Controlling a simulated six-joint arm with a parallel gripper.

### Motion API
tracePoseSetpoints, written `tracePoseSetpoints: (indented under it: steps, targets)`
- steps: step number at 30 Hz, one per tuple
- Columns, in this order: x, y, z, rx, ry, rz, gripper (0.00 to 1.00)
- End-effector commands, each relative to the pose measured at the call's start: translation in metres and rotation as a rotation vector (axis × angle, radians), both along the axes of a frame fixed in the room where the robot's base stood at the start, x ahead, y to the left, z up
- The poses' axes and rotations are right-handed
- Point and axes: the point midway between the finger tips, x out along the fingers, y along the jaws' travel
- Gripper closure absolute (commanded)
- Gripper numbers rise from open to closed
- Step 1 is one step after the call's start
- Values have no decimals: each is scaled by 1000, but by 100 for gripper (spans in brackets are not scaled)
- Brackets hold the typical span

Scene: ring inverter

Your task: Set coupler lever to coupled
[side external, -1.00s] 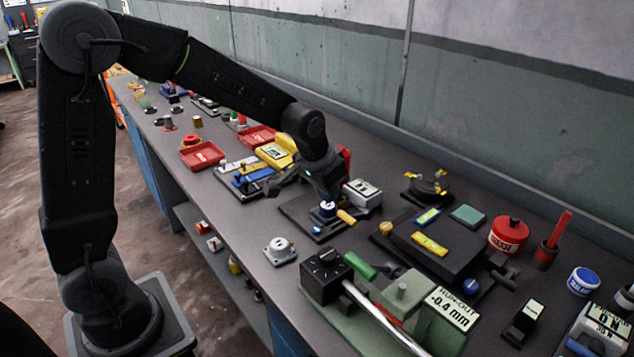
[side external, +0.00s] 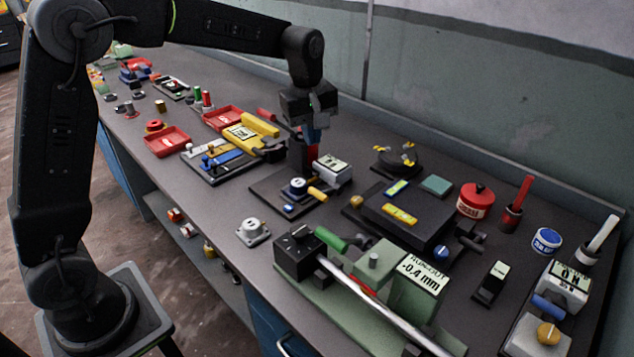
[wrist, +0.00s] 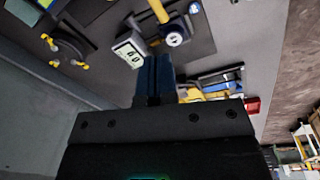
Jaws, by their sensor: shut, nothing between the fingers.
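My gripper (side external: 313,137) points down with its fingers together and nothing in them. In the side view it is above and behind a small dark-plated station (side external: 265,192), near a dark upright post with red on it (side external: 312,155). The station carries a blue-and-white round dial (side external: 298,187), a yellow lever (side external: 317,194) and a grey display box (side external: 333,170). In the wrist view the shut fingers (wrist: 153,65) show beside the display box (wrist: 130,51), with the dial (wrist: 174,39) and yellow lever (wrist: 158,11) beyond. No label marks which part is the coupler lever.
A yellow-topped device (side external: 240,134) and red trays (side external: 168,142) lie to the left. A black block with yellow labels (side external: 412,222) lies to the right. A green run-out fixture (side external: 415,287) with a long bar is in front. The wall is behind the bench.

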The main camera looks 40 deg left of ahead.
Motion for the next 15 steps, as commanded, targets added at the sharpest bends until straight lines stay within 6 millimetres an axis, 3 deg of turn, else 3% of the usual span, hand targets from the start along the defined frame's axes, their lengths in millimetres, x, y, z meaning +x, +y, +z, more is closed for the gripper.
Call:
tracePoseSetpoints:
  steps: [6, 11, 15]
  targets:
    - [14, -1, 6, -15, 60, 297, 100]
    - [16, -1, 2, -15, 73, 355, 100]
    - [15, -1, -15, -15, 74, 356, 100]
